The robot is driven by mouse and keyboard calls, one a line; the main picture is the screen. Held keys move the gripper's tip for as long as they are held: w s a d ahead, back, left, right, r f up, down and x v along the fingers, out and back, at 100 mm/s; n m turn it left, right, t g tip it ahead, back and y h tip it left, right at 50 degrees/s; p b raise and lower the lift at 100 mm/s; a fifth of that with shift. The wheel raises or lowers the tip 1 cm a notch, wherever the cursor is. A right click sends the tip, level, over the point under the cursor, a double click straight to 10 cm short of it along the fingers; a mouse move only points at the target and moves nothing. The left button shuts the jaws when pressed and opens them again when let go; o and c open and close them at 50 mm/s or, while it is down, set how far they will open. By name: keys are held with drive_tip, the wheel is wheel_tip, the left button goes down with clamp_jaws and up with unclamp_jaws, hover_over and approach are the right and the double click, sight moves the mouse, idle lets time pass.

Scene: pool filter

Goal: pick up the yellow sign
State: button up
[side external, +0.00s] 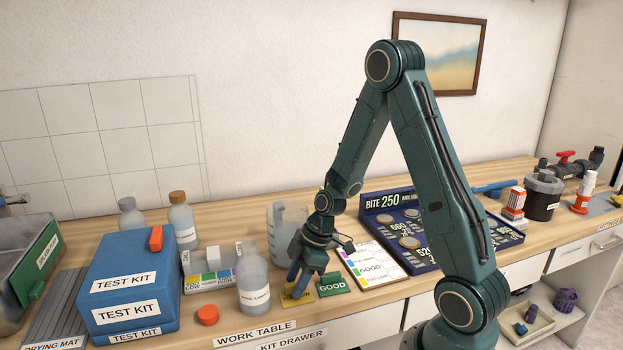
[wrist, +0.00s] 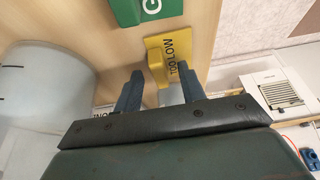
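The yellow sign (side external: 298,298) lies on the work table near its front edge, partly covered by my gripper in the side view. In the wrist view the yellow sign (wrist: 196,42) shows the words TOO LOW and a raised yellow part near the fingertips. My gripper (side external: 299,282) points down at the sign. In the wrist view my gripper (wrist: 161,76) has its two blue fingers apart, with yellow between them. I cannot tell whether either finger touches the sign.
A white bottle (side external: 253,284) stands just left of the sign, and a clear jug (side external: 284,236) stands behind. An orange cap (side external: 208,315) and a blue test kit box (side external: 130,267) are farther left. A results card (side external: 372,266) and a coin board (side external: 432,263) lie right.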

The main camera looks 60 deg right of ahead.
idle(0.3)
clamp_jaws()
drive_tip(key=shift+r, duration=0.2)
wheel_tip(320, 180, up, 20)
drive_tip(key=shift+f, duration=0.15)
idle(0.8)
idle(0.4)
